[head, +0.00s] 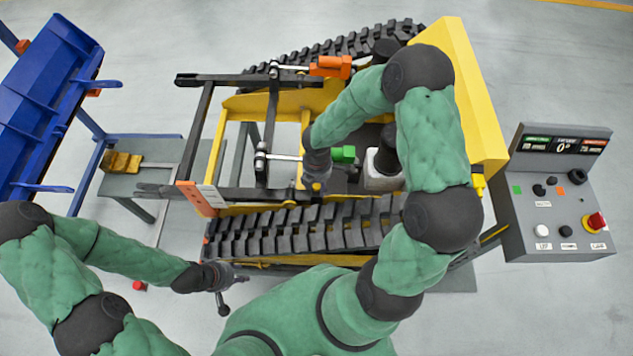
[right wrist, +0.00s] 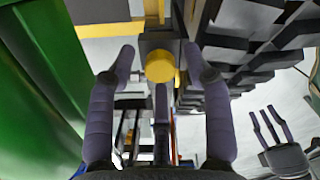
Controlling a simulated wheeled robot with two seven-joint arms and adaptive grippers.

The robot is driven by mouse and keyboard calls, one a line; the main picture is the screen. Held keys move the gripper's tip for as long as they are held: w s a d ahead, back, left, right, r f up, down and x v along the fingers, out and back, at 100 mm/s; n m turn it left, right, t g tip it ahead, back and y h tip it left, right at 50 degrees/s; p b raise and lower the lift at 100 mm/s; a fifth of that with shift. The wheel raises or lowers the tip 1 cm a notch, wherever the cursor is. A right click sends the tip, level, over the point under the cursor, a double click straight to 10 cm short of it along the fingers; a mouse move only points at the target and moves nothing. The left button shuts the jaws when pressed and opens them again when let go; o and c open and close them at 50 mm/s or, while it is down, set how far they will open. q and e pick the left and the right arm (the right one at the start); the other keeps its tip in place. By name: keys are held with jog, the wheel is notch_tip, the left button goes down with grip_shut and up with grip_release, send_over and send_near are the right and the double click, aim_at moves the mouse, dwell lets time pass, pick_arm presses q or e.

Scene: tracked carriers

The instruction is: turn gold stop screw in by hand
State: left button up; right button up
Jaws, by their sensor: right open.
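The gold stop screw (right wrist: 160,66) shows in the right wrist view as a round gold head on a dark block. It sits beyond and between the spread fingers of my right gripper (right wrist: 161,75), with a visible gap to the fingers on both sides. My right gripper (head: 316,187) is open and empty, low over the carrier's frame, just above the near track in the head view. There the gripper mostly hides the screw.
The tracked carrier has black tracks (head: 300,226) and a yellow body (head: 465,95). A green block (head: 343,154) and an orange block (head: 331,66) sit on it. A control console (head: 555,195) stands right, a blue tipping bed (head: 45,95) left, beside a grey table (head: 125,185).

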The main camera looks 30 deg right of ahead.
jog(key=c, duration=1)
jog(key=shift+o, duration=0.2)
jog(key=m+b, duration=0.1)
jog(key=m, duration=0.1)
jog(key=m+b, duration=0.4)
jog(key=m, duration=0.1)
jog(key=shift+f, duration=0.25)
jog(key=shift+r+m+b, duration=0.1)
jog(key=shift+m+b, duration=0.65)
jog(key=shift+m, duration=0.35)
jog(key=shift+r+m, duration=0.15)
jog(key=shift+m, duration=0.15)
jog(key=shift+f+m+b, duration=0.2)
jog(key=shift+m+b, duration=0.75)
jog(key=shift+m, duration=0.15)
jog(key=m+b, duration=0.3)
jog(key=m, duration=0.3)
jog(key=shift+r+m+b, duration=0.2)
jog(key=shift+m+b, duration=0.25)
jog(key=shift+m, duration=0.35)
